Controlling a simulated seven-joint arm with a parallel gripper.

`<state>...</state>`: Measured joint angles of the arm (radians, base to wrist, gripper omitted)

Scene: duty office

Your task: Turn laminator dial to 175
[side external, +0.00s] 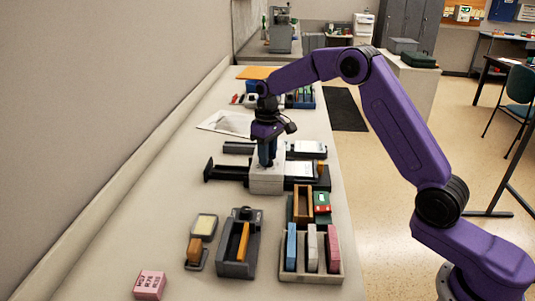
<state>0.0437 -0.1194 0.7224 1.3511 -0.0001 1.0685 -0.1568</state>
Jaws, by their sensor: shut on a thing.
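The laminator appears to be the pale grey box (267,184) on the bench, with black flat parts reaching out to its left and right. My gripper (267,163) points straight down at the top of this box, with its dark fingers closed there. The dial is hidden by the fingers, so neither its marks nor its setting can be read. The gripper is shut on what seems to be the dial.
In front stand a grey tray with blue, white and pink blocks (311,270), a dark device with an orange bar (239,245), an ink pad (204,226) and a pink block (150,285). Behind lie a white sheet (226,123) and small stationery. The bench's left strip is clear.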

